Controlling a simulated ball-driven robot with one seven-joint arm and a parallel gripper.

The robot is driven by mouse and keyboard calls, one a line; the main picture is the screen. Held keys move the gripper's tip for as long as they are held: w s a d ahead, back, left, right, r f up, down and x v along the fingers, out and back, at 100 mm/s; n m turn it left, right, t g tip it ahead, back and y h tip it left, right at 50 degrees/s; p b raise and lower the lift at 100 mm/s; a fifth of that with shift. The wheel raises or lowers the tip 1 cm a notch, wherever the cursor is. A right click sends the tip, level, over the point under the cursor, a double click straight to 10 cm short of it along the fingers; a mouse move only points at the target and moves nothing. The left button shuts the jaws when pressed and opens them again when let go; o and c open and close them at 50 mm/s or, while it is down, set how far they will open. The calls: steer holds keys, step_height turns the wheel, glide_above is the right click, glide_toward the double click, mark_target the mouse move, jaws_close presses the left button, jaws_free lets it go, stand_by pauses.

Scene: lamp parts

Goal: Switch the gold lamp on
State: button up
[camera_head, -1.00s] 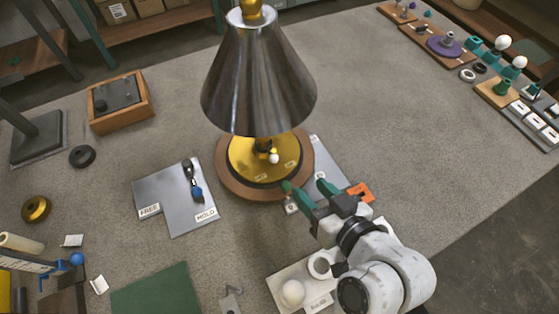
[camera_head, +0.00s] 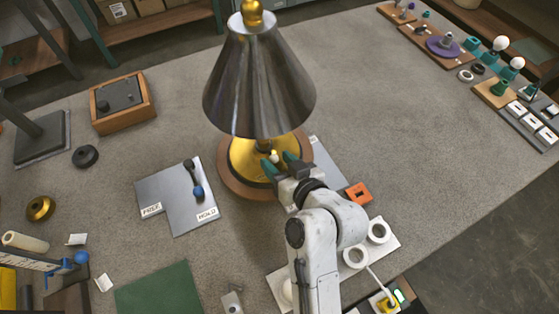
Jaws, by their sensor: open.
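The gold lamp stands at the middle of the table, with a dark metallic shade (camera_head: 258,88), a gold finial (camera_head: 252,14) and a gold base (camera_head: 243,160) on a round wooden plinth (camera_head: 229,180). A small pale knob (camera_head: 274,156) shows on the front of the base. My gripper (camera_head: 277,160) is open at the front of the base, its green fingertips on either side of the knob. Whether they touch it, I cannot tell. My gripper and arm hide part of the base front. The bulb area is hidden under the shade.
A grey FREE/HOLD board with a blue-knobbed lever (camera_head: 197,191) lies left of the lamp. An orange block (camera_head: 358,193) lies right of my gripper. A white tray with rings (camera_head: 379,231) lies by my arm.

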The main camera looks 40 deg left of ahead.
jaws_close()
steer(key=shift+w+d+f+n+g+b, duration=0.1)
steer(key=shift+w+f+n+g+b, duration=0.2)
steer(key=shift+b, duration=0.55)
steer(key=shift+w+d+n+g+y+b, duration=0.1)
steer(key=shift+w+n+g+y+b, duration=0.3)
steer(key=shift+n+g+b, duration=0.6)
steer(key=w+n+g+b, duration=0.1)
steer(key=g+b, duration=0.1)
steer(key=b, duration=0.1)
steer(key=shift+w+n, duration=0.2)
steer(key=shift+n, duration=0.1)
steer(key=shift+w+r+n+g+b, duration=0.1)
steer(key=shift+r+n+g+b, duration=0.15)
steer(key=shift+n+g+b, duration=0.35)
jaws_free()
